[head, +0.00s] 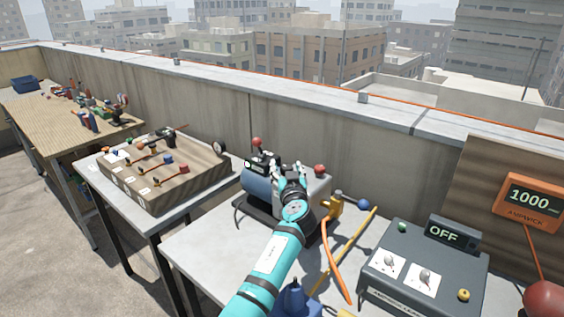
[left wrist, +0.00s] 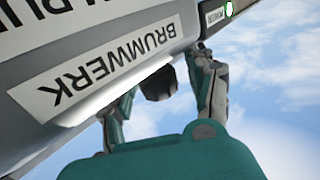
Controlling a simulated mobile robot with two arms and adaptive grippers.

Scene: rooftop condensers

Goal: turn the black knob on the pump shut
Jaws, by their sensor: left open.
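The pump (head: 258,187), with a blue body and grey housing, stands on the grey table in the head view. Its grey side with a BRUMWERK label fills the upper left of the left wrist view (left wrist: 110,66). A black knob (left wrist: 160,82) sticks out below that side, between the two fingers of my left gripper (left wrist: 168,88). The fingers are apart, one on each side of the knob; I cannot tell whether they touch it. In the head view my left gripper (head: 289,171) is at the pump and hides the knob. My right gripper is not in view.
A grey control box (head: 425,270) reading OFF stands right of the pump. An orange hose (head: 334,262), a yellow rod and a blue cone (head: 293,300) lie or stand nearby. A wooden valve board (head: 160,175) is on the left table. A parapet wall (head: 340,137) runs behind.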

